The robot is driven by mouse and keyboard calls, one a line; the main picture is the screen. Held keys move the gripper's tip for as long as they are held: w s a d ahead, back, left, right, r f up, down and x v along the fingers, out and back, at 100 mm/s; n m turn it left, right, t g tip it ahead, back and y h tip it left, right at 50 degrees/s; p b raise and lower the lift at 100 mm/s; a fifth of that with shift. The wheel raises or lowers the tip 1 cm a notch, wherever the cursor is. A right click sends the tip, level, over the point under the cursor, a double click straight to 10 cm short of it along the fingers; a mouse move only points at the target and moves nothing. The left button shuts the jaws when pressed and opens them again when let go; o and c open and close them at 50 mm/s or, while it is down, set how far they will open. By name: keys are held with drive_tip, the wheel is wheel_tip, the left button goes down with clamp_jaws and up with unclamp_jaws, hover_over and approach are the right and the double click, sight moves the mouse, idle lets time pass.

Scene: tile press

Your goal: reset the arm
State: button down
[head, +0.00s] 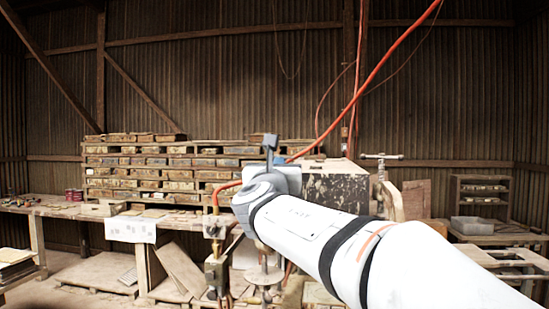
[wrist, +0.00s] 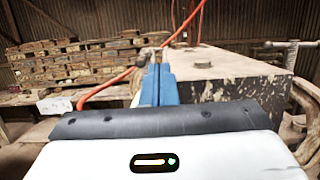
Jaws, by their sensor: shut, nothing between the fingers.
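My gripper shows in the wrist view (wrist: 158,72) as two blue-grey fingers lying together, shut with nothing between them. In the head view my gripper (head: 270,144) points up at the end of my white arm, near the middle of the picture. The press, a worn block with a pale, stained top (wrist: 225,62), is just behind and to the right of the fingers in the wrist view. In the head view its dark, mottled side (head: 337,190) shows behind my arm, which hides its lower part. I cannot tell the gap between gripper and press.
Stacked wooden trays (head: 170,165) stand behind a long workbench (head: 55,207) at left. A T-handled screw (head: 381,158) rises right of the press. An orange hose (head: 375,72) hangs from above. A shelf (head: 480,190) with a grey bin (head: 472,226) stands at right.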

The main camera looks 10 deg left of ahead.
drive_tip(key=shift+s, duration=0.7)
drive_tip(key=s+d+f+m+g+h+b, duration=0.15)
drive_tip(key=s+d+f+m+g, duration=0.3)
drive_tip(key=d+f+m, duration=0.55)
drive_tip(key=s+d+f+m+g+h, duration=0.3)
drive_tip(key=s+d+f+m+g, duration=0.15)
drive_tip(key=d+f+m, duration=0.5)
drive_tip(key=s+d+f+m+g+y, duration=0.1)
drive_tip(key=s+f+m+g, duration=0.3)
drive_tip(key=s+f+m, duration=0.4)
drive_tip(key=s+d+f+m+g+y+b, duration=0.1)
drive_tip(key=s+f+m+g+y, duration=0.3)
drive_tip(key=s+f+m, duration=0.4)
drive_tip(key=s+d+f, duration=0.1)
drive_tip(key=s+f, duration=0.4)
drive_tip(key=f, duration=0.3)
drive_tip(key=shift+d, duration=0.2)
